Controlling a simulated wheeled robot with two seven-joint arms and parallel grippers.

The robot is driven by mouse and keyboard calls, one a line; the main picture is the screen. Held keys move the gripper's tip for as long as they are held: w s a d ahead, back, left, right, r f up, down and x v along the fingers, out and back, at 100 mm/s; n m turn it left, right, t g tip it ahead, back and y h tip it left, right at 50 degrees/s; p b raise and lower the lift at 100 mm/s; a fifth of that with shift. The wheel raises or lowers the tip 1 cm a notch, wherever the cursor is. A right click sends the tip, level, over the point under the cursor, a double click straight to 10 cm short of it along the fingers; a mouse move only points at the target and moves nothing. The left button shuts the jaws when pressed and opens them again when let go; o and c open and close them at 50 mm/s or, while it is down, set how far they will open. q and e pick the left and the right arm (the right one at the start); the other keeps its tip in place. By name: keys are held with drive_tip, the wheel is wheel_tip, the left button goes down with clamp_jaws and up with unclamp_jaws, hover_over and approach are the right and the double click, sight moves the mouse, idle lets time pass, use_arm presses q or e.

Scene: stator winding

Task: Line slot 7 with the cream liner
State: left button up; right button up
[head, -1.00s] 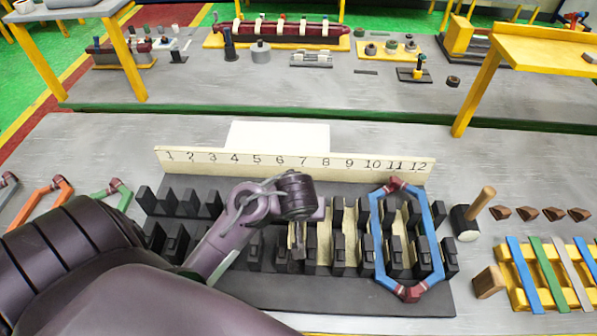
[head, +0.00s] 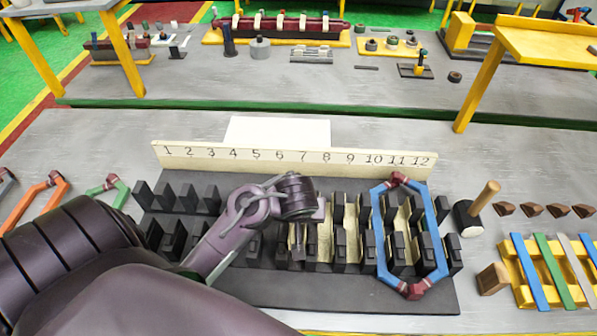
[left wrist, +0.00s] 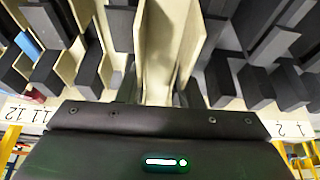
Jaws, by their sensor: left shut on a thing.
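The dark stator block (head: 330,293) has rows of black teeth, with slot numbers 1 to 12 on a cream strip (head: 215,157) behind it. My left gripper (head: 298,252) points down into the teeth around slot 7, and my wrist hides part of that area. It is shut on a cream liner (left wrist: 165,55), a folded channel with upright walls in the left wrist view. The liner stands between black teeth; how deep it sits I cannot tell. Other cream liners (head: 325,240) stand in slots to the right. My right gripper is not in view.
A blue coil (head: 376,235) with dark red ends loops over the teeth at the right. A mallet (head: 468,218) and a yellow rack (head: 520,285) with coloured strips lie further right. Orange (head: 40,205) and green coils lie at left. A white sheet (head: 278,132) lies behind the strip.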

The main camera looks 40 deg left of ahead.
use_arm(q)
drive_tip(key=shift+f+b, duration=0.5)
drive_tip(key=shift+f, duration=0.2)
drive_tip(key=shift+f, duration=0.25)
drive_tip(key=o, duration=0.9)
drive_tip(key=shift+c, duration=0.2)
drive_tip(key=shift+r, duration=0.1)
drive_tip(key=shift+r+p, duration=0.65)
